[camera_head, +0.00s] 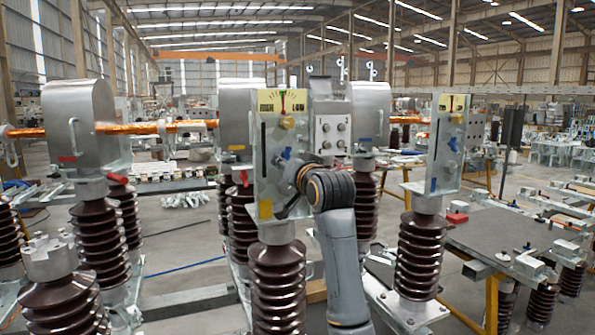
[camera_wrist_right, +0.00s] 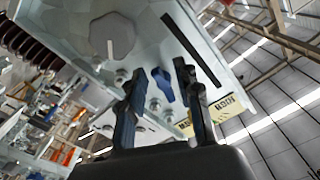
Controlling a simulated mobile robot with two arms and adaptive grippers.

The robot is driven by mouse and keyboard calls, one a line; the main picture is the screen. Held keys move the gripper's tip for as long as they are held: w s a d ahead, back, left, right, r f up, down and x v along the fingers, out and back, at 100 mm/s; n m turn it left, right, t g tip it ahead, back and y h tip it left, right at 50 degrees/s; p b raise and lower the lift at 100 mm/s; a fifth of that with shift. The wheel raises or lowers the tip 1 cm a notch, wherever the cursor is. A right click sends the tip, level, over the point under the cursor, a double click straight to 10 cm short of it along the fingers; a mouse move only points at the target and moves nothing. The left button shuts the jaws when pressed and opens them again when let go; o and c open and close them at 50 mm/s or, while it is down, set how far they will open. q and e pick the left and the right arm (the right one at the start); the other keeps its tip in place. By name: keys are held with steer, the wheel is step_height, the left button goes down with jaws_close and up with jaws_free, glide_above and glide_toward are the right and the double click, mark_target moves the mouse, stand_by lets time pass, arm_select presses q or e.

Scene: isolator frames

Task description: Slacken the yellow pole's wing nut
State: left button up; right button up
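The centre pole's grey metal plate (camera_head: 268,140) carries a yellow gauge label at its top and a yellow marker (camera_head: 265,209) low on its front. A blue wing nut (camera_head: 286,153) sits on this plate. In the right wrist view the blue wing nut (camera_wrist_right: 163,86) lies between the two dark fingers of my right gripper (camera_wrist_right: 160,72). The fingers are open, with a visible gap on each side of the nut. In the head view my right arm rises in front of the plate and partly hides its lower right. My left gripper is not in view.
A second plate (camera_head: 442,140) with a blue wing nut and blue marker stands on the right pole. A metal housing (camera_head: 80,125) with a copper-coloured bar is at left. Brown ribbed insulators (camera_head: 278,290) stand below. A dark-topped table (camera_head: 520,238) is at right.

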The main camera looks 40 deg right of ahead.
steer(key=v, duration=1)
steer(key=shift+d, duration=0.15)
stand_by(1.5)
